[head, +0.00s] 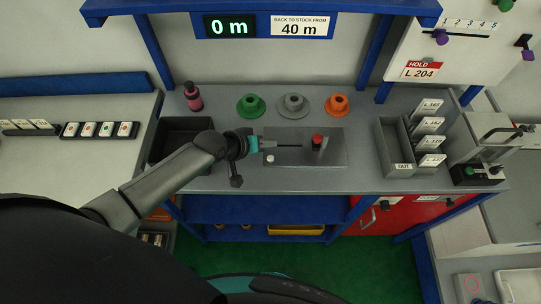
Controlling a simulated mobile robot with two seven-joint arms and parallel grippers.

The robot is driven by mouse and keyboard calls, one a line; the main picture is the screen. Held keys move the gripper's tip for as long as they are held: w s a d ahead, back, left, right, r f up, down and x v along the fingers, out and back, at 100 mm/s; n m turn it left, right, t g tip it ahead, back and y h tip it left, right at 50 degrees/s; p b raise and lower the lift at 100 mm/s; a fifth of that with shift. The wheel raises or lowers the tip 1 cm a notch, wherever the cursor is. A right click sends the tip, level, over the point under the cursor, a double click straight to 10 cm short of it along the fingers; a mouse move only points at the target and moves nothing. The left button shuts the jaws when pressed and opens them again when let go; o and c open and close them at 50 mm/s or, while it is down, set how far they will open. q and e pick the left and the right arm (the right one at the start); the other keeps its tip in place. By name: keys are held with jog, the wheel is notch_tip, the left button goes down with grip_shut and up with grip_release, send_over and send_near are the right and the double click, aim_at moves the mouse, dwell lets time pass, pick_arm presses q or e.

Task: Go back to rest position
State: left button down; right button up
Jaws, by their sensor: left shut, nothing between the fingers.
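My left arm comes in from the left and reaches over the workbench (225,182). My left gripper (298,146) is shut and empty, above a grey plate (335,157) on the bench. Its tip points right, towards a red knob (317,139) on that plate. I cannot tell whether the tip touches the knob's post. A small pale button (270,159) sits on the plate's left side. My right gripper is not in view.
Green (251,106), grey (293,105) and orange (337,104) flanged spools stand behind the plate. A dark red bottle (193,96) stands left. A black bin (180,137) lies under my forearm. A card rack (397,147) and a machine (482,150) stand right.

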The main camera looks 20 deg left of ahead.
pick_arm(q)
jog(key=shift+d, duration=0.1)
dwell(0.4)
jog(key=s+d+r+m+g, duration=0.2)
jog(key=s+d+r+m, duration=0.15)
jog(key=s, duration=0.65)
jog(key=s+a+r+m+g+y, duration=0.1)
jog(key=s+a+r+y, duration=0.15)
jog(key=s, duration=0.35)
jog(key=s+a+r+g+y, duration=0.1)
jog(key=s+a+r+y, duration=0.1)
jog(key=s+a+r, duration=0.3)
notch_tip(320, 180, down, 36)
jog(key=s+g+b, duration=0.2)
jog(key=s+b, duration=0.1)
jog(key=b, duration=0.8)
jog(key=s+a+f+b, duration=0.1)
jog(key=s+f+b, duration=0.4)
jog(key=f, duration=0.6)
jog(key=s+a+f+b, duration=0.1)
jog(key=s+f+b, duration=0.4)
jog(key=s+f, duration=0.5)
notch_tip(320, 180, down, 2)
jog(key=shift+f+g, duration=0.1)
jog(key=shift+g, duration=0.3)
